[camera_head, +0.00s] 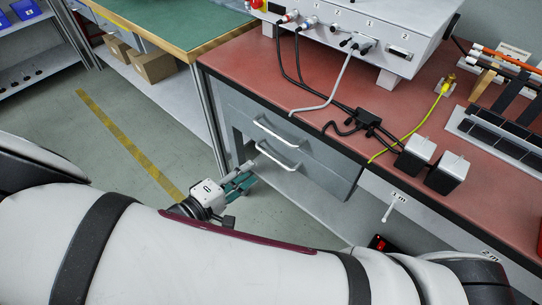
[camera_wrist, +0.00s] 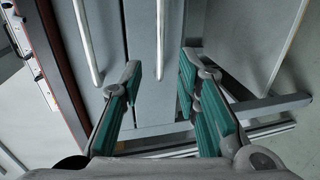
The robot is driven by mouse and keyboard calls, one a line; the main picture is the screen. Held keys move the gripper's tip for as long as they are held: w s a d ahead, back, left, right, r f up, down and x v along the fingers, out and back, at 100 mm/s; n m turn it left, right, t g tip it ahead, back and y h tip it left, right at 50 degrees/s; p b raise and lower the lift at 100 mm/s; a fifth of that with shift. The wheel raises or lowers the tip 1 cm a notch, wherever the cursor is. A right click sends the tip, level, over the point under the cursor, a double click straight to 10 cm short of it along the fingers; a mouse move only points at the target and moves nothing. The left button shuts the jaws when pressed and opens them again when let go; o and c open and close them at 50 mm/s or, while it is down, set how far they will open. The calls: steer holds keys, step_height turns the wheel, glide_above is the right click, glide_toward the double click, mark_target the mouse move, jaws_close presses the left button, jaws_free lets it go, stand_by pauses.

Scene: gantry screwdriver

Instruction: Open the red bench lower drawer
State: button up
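The red bench (camera_head: 300,85) has a grey drawer unit under its top, with two bar handles one above the other. The upper handle (camera_head: 277,131) and lower handle (camera_head: 277,155) are on the drawer fronts; the lower drawer (camera_head: 325,178) looks shut. My gripper (camera_head: 243,180) is near the left end of the lower handle. In the wrist view my gripper (camera_wrist: 162,65) has its teal-padded fingers spread apart. The lower handle (camera_wrist: 160,45) shows between the fingertips, and the upper handle (camera_wrist: 87,45) lies left of them. I see no finger contact with the handle.
A green-topped bench (camera_head: 160,25) with cardboard boxes (camera_head: 153,66) on its lower shelf stands at the left. A control box (camera_head: 355,35), cables and two small blocks sit on the red top. Grey floor (camera_head: 110,145) with a yellow stripe is open in front.

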mark_target(270, 155)
steer(key=b+x, duration=0.2)
steer(key=x, duration=0.7)
steer(key=shift+w+d+f, duration=0.1)
steer(key=shift+w+d, duration=0.2)
jaws_close()
